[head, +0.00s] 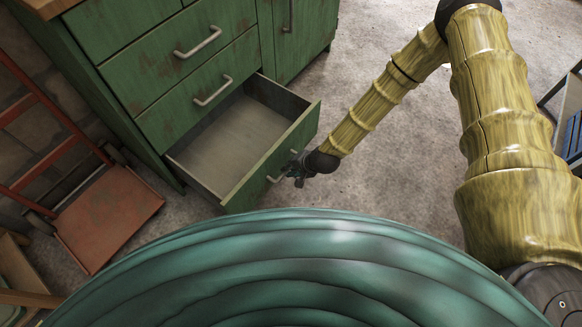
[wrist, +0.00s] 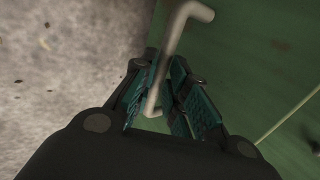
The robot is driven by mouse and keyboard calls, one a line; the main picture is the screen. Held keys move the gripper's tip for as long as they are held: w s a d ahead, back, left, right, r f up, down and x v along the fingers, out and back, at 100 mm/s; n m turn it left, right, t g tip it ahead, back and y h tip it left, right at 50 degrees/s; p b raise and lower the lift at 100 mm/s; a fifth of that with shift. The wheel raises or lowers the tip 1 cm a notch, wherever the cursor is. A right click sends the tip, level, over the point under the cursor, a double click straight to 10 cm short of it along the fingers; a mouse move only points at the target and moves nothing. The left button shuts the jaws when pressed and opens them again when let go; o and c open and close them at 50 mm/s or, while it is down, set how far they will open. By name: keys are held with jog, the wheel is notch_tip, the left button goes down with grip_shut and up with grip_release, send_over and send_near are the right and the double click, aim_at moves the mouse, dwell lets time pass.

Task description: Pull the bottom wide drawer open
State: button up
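The bottom wide drawer (head: 262,160) of the green cabinet stands pulled well out, and its bare grey inside shows. Its pale bar handle (head: 276,178) is on the green front, and it shows large in the wrist view (wrist: 176,32). My gripper (head: 293,170) is at the right part of this handle. In the wrist view its two teal-padded fingers (wrist: 163,88) stand close on either side of the bar and appear closed on it. The exact contact is partly hidden by the fingers.
Two shut drawers with bar handles (head: 198,42) (head: 214,91) sit above the open one. A red hand truck (head: 108,215) stands at the left. A shelf with blue items (head: 574,135) is at the right edge. Concrete floor (head: 400,150) is clear around the drawer front.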

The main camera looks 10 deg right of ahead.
jog(key=shift+o, duration=1.4)
jog(key=v, duration=1.2)
